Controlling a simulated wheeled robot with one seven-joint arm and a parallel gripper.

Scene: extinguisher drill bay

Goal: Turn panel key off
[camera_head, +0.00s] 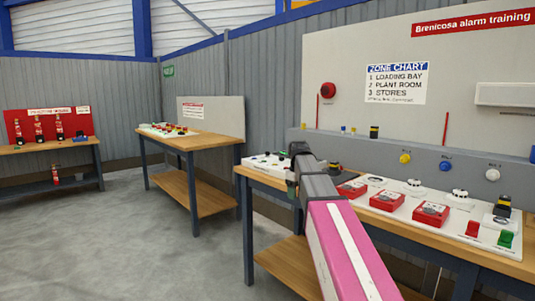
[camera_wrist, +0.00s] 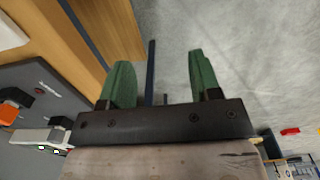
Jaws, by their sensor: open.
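My gripper (camera_head: 292,165) reaches out over the near bench in the head view, beside the white control board (camera_head: 262,164) at its left end. In the wrist view its two green fingers stand apart with nothing between them, and my gripper (camera_wrist: 160,62) faces the floor past the bench edge. A grey panel (camera_wrist: 45,85) with a small label lies at the left of that view. A black and orange knob-like part (camera_wrist: 12,108) is on it, cut by the frame edge. I cannot tell which part is the panel key, or how it is turned.
The near bench (camera_head: 440,235) carries red boxes (camera_head: 431,213), white domed devices and a green switch (camera_head: 506,238). A grey ledge behind has yellow, blue and white knobs (camera_head: 405,158). Another bench (camera_head: 205,145) stands farther back. The floor (camera_head: 130,235) at left is clear.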

